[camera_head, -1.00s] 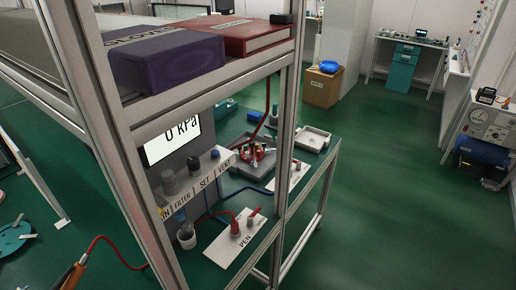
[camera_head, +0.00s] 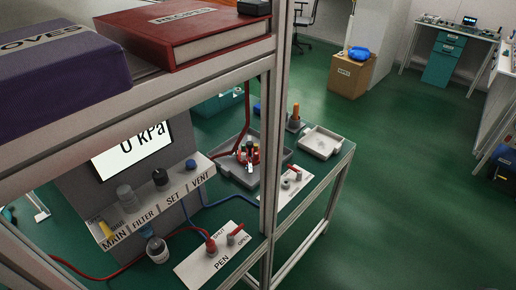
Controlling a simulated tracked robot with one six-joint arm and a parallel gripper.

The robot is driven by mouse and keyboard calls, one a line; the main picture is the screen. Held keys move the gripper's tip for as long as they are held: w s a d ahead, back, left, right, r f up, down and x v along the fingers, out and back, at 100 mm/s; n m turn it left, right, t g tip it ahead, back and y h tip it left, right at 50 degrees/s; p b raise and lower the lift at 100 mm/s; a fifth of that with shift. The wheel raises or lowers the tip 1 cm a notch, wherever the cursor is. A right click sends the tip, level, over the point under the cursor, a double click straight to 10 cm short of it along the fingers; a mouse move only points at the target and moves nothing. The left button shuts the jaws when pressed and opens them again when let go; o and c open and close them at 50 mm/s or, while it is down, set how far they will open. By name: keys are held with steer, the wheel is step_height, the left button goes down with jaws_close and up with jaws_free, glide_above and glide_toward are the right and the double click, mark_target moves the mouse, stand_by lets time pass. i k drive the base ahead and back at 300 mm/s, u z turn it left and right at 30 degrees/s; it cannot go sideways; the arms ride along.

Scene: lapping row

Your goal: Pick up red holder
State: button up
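A small red holder (camera_head: 242,157) stands in a grey tray (camera_head: 228,165) on the bench behind the shelf post. It has several small dark, white and red pieces in or around it, too small to tell apart. My gripper is not in view.
A metal shelf post (camera_head: 270,150) stands just right of the holder, in front of the bench. The shelf above carries a red book (camera_head: 185,35) and a purple box (camera_head: 55,75).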

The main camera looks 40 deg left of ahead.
mark_target(250, 150)
steer(key=i, duration=3.15)
steer(key=u, duration=2)
